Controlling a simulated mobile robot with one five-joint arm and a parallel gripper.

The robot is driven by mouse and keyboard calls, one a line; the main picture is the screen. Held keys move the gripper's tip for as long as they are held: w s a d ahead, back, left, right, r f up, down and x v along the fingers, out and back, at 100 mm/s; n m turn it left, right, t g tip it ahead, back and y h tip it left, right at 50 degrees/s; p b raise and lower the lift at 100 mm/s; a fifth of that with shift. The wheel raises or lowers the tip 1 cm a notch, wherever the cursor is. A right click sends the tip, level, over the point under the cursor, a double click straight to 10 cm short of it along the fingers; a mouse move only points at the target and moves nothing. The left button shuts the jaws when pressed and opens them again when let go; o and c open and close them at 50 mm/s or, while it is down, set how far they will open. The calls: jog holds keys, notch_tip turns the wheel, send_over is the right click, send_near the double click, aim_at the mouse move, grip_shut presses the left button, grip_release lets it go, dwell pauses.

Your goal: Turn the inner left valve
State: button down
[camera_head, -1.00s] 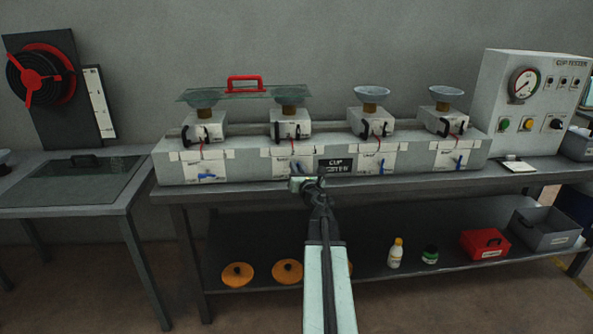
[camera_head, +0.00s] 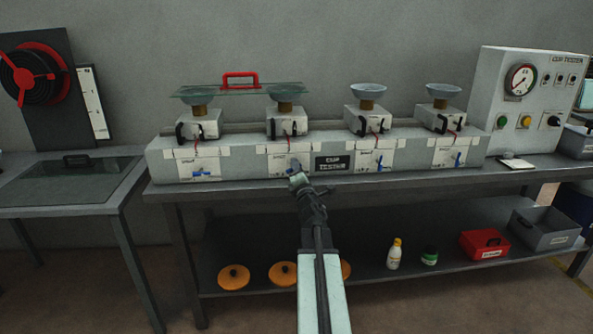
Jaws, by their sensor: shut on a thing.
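The inner left valve (camera_head: 295,162) is a small blue handle on the front of the long grey bench unit, under the second cup station from the left. My gripper (camera_head: 297,175) is at this valve and shut on its handle; the jaws hide the handle's lower part. Another blue valve (camera_head: 203,173) shows on the panel to its left. Two more blue valves, the inner right one (camera_head: 381,168) and the outer right one (camera_head: 458,160), are on the panels to its right.
The unit stands on a grey table (camera_head: 400,182). A glass plate with a red handle (camera_head: 240,80) lies across the two left cups. A gauge box (camera_head: 520,95) stands at the right. The lower shelf holds orange discs, bottles and a red box (camera_head: 485,244).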

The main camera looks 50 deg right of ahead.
jog(key=m, duration=0.2)
jog(key=m+h, duration=0.1)
jog(key=m, duration=0.1)
jog(key=m+g+b, duration=0.1)
jog(key=m, duration=0.1)
jog(key=shift+s+f+h, duration=0.1)
jog(key=shift+f+h, duration=0.2)
jog(key=shift+f, duration=0.1)
jog(key=shift+m, duration=0.3)
jog(key=c, duration=1.7)
grip_release()
jog(key=shift+d, duration=0.1)
